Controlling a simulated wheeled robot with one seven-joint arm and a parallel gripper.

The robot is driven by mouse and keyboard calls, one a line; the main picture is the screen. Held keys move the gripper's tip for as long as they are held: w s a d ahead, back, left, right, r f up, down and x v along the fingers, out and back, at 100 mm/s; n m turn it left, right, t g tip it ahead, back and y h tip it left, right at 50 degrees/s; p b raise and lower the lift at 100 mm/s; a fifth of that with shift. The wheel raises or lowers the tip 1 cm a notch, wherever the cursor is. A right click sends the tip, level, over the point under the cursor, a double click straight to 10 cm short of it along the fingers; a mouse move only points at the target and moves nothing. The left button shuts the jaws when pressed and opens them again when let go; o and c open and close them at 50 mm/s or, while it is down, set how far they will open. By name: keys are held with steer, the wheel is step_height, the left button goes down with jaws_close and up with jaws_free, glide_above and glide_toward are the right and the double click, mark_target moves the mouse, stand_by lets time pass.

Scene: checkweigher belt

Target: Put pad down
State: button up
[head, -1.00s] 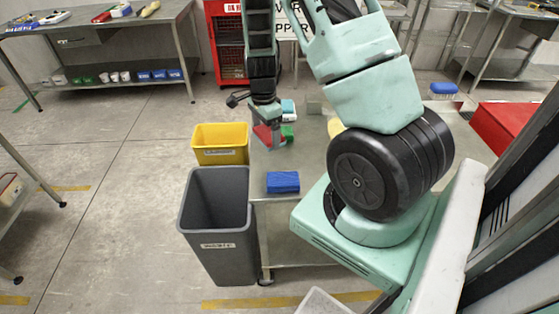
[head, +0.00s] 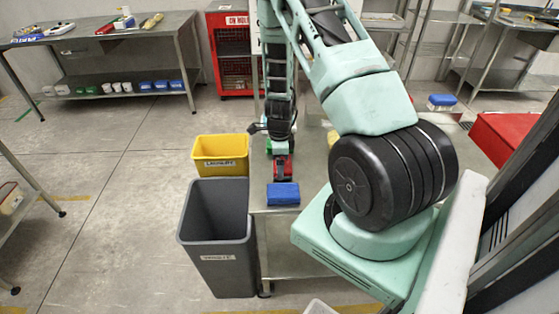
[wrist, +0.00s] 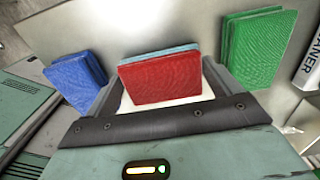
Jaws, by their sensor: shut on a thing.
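My gripper (head: 281,165) is shut on a red pad (wrist: 165,78), low over the near left part of the steel table (head: 274,230). The red pad also shows under the jaws in the head view (head: 282,173). A pale blue strip shows along its upper edge in the wrist view; I cannot tell if it is part of the pad. A blue pad (head: 283,194) lies just in front of it, on the left in the wrist view (wrist: 72,82). A green pad (wrist: 255,48) lies on the other side. I cannot tell whether the red pad touches the table.
A grey bin (head: 215,240) and a yellow bin (head: 220,155) stand on the floor left of the table. A bottle with a partly readable label (wrist: 309,65) is at the wrist view's right edge. A red box (head: 500,138) stands at the right.

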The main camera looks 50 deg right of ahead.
steer(key=shift+f, duration=0.2)
steer(key=o, duration=0.9)
steer(key=shift+o, duration=0.2)
step_height(320, 180, up, 12)
steer(key=b, duration=0.1)
steer(key=a+r+n+y, duration=0.1)
steer(key=a+r+n, duration=0.55)
steer(key=a, duration=0.65)
steer(key=a+r+n+y, duration=0.1)
steer(key=a+r+n, duration=0.2)
steer(key=a+n, duration=0.8)
steer(key=s+a+r+n, duration=0.3)
steer(key=s+a+n, duration=0.5)
steer(key=s+n, duration=0.1)
steer(key=s+a+r+n+h, duration=0.1)
steer(key=s+a+r+n, duration=0.2)
steer(key=s+a+n, duration=0.5)
steer(key=shift+s+r+n, duration=0.15)
steer(key=shift+s+n, duration=0.2)
steer(key=shift+n, duration=0.3)
steer(key=shift+a, duration=0.1)
